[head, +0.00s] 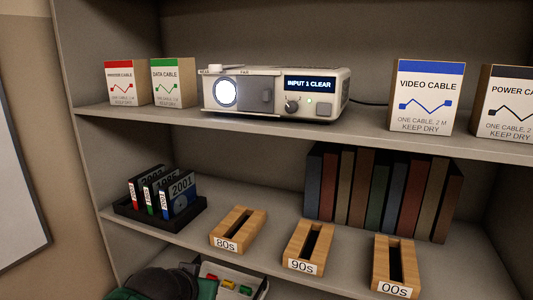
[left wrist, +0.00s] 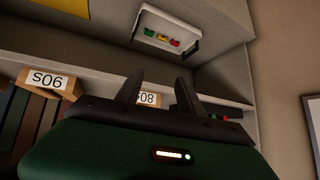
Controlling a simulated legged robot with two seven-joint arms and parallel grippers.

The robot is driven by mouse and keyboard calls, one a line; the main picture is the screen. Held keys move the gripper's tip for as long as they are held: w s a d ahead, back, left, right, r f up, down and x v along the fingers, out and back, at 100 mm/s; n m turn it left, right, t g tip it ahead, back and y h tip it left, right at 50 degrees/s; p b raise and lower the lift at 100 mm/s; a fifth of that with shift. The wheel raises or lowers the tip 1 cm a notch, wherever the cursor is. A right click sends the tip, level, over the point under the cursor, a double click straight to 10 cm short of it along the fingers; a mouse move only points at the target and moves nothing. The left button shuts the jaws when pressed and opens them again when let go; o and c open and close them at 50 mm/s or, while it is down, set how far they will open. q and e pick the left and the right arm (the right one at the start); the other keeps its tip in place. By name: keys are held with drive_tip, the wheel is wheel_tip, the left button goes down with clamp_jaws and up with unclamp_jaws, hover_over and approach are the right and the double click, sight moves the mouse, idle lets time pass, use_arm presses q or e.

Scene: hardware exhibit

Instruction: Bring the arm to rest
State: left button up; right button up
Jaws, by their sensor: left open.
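My left gripper shows in the left wrist view (left wrist: 158,90), with its two dark fingers apart and nothing between them. In the head view only a dark and green part of my left arm shows at the bottom left edge, below the middle shelf; the fingertips cannot be made out there. The wrist picture is upside down, with the 80s wooden holder (left wrist: 147,99) behind the fingers and the 90s holder (left wrist: 46,83) to the left. My right gripper is in neither view.
A pale tray with coloured pieces (head: 259,287) sits below the middle shelf, close to my left arm. The middle shelf (head: 205,255) holds slotted holders (head: 308,247), a black rack of disks (head: 137,212) and books (head: 385,190). Above stand a projector (head: 335,103) and cable boxes (head: 427,97).

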use_arm(q)
drive_tip(key=s+a+f+g, duration=0.2)
drive_tip(key=s+f+g, duration=0.1)
drive_tip(key=s+f, duration=0.6)
drive_tip(key=s+a+f+n+g, duration=0.1)
drive_tip(key=s+a+f+g, duration=0.2)
drive_tip(key=s+f, duration=0.6)
wheel_tip(320, 180, down, 6)
drive_tip(key=shift+s+a+f, duration=0.15)
drive_tip(key=shift+f, duration=0.05)
idle(3.5)
